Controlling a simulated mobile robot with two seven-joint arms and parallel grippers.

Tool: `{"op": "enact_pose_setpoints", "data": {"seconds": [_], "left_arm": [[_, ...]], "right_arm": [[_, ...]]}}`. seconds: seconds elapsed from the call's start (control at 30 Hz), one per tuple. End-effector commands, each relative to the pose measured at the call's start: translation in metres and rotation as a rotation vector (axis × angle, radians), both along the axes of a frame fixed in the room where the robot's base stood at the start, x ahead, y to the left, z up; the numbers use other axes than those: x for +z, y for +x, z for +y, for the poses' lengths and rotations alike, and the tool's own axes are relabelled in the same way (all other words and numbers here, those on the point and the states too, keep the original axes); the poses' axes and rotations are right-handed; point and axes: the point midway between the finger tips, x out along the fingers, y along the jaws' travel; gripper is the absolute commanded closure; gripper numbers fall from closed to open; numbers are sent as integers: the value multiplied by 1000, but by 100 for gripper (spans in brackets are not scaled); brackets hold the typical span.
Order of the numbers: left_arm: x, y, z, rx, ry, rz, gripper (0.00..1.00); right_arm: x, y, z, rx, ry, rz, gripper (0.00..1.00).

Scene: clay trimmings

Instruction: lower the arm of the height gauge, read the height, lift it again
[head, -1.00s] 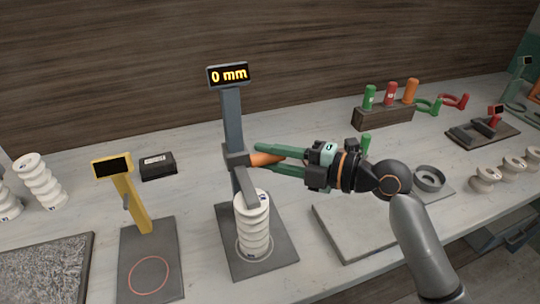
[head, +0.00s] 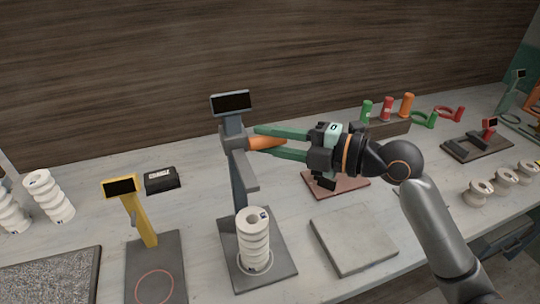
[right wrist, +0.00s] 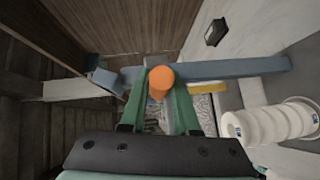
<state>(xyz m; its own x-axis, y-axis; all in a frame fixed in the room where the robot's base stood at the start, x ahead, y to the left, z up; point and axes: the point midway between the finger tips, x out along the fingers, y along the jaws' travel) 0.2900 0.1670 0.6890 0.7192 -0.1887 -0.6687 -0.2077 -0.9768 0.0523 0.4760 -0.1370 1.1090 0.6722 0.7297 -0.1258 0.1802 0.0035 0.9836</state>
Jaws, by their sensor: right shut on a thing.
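The height gauge (head: 239,190) is a grey-blue column on a dark base plate (head: 277,262). Its display (head: 232,103) is dark. The gauge's arm (head: 244,181) sits high on the column, with a clear gap above the stack of white spools (head: 254,240) in the base's ring. My right gripper (head: 257,138) has its green fingers shut on the gauge's orange handle (head: 265,142). In the right wrist view the handle (right wrist: 161,78) shows between the fingertips, with the spools (right wrist: 268,124) at the right. My left gripper is not in view.
A yellow gauge (head: 134,210) with a dark display stands to the left, beside a small black box (head: 162,179). White spool stacks (head: 48,196) stand farther left. A grey slab (head: 352,238) lies to the right. A holder (head: 385,129) with coloured tubes stands behind.

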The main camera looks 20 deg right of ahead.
Motion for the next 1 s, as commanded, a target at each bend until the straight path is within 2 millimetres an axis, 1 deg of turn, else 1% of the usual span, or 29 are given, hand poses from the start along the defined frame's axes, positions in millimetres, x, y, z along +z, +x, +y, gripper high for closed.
{"op": "enact_pose_setpoints", "data": {"seconds": [0.03,0.1,0.43,0.47,0.7,1.0], "left_arm": [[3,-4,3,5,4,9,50],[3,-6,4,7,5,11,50],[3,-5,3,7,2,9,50],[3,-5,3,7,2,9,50],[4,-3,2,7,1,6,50],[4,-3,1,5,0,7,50]], "right_arm": [[8,0,0,2,-6,8,100],[12,0,1,2,-5,12,100],[16,0,0,0,1,4,100],[16,0,0,0,1,4,68],[15,0,0,1,0,8,41],[12,-1,-1,1,-3,13,41]]}}
